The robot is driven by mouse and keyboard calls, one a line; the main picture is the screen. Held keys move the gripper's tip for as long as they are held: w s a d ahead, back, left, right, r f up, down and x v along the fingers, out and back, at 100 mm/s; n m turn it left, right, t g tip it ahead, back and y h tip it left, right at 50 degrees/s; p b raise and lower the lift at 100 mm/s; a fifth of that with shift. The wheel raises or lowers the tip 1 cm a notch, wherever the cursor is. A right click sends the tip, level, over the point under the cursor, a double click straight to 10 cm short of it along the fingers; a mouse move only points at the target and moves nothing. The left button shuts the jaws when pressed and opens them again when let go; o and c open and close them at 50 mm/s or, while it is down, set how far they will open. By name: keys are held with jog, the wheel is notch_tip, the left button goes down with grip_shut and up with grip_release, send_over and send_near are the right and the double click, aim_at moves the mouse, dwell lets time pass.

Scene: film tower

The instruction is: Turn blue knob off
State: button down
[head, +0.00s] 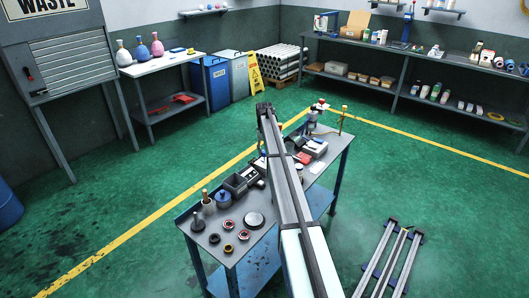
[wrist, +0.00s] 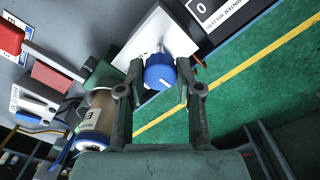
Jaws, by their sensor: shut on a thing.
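The blue knob (wrist: 160,74) shows in the wrist view, round with a ribbed side, on a metal stem in front of a white plate (wrist: 155,40). My gripper (wrist: 160,80) has one finger on each side of the knob and is shut on it. The fingers hide parts of the knob's sides. In the head view, my arm reaches over the workbench (head: 270,238) and hides the gripper; I cannot make out the knob there.
In the wrist view, a cylinder with a blue band (wrist: 92,128) lies close left of the gripper, near a red block (wrist: 48,76). In the head view, a blue round pot (head: 223,199) and several small parts stand on the bench's near end. Green floor surrounds the bench.

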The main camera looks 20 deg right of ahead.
jog(key=c, duration=0.8)
grip_release()
jog(key=shift+o, duration=0.2)
jog(key=shift+r, duration=0.1)
notch_tip(320, 180, up, 12)
